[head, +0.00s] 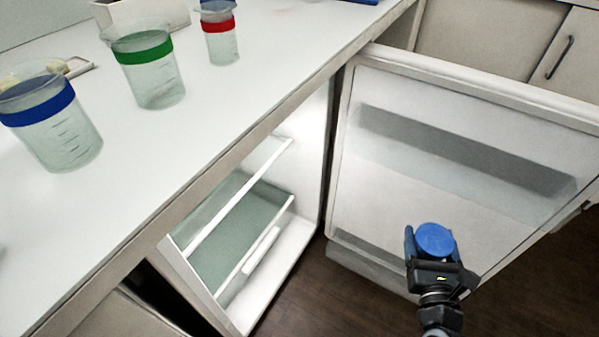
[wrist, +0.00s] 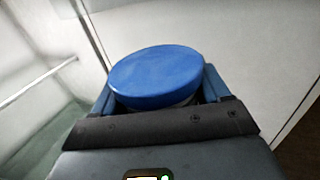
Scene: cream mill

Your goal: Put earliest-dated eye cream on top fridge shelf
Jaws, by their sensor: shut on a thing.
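My gripper (head: 432,252) is shut on a round jar with a blue lid (head: 436,239), held upright in front of the open fridge door. In the wrist view the blue lid (wrist: 156,76) sits between the two fingers; no date is readable. The fridge stands open under the counter, with its top shelf (head: 232,205) to the left of my gripper. The fridge door (head: 400,180) is swung open to the right, behind my gripper. The shelf's glass shows no jar on it.
On the white counter (head: 200,110) stand beakers with a blue band (head: 60,135), a green band (head: 155,75) and a red band (head: 222,45). A white box (head: 145,14) is at the back. A lower drawer front (head: 262,250) shows inside the fridge. Dark floor lies below.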

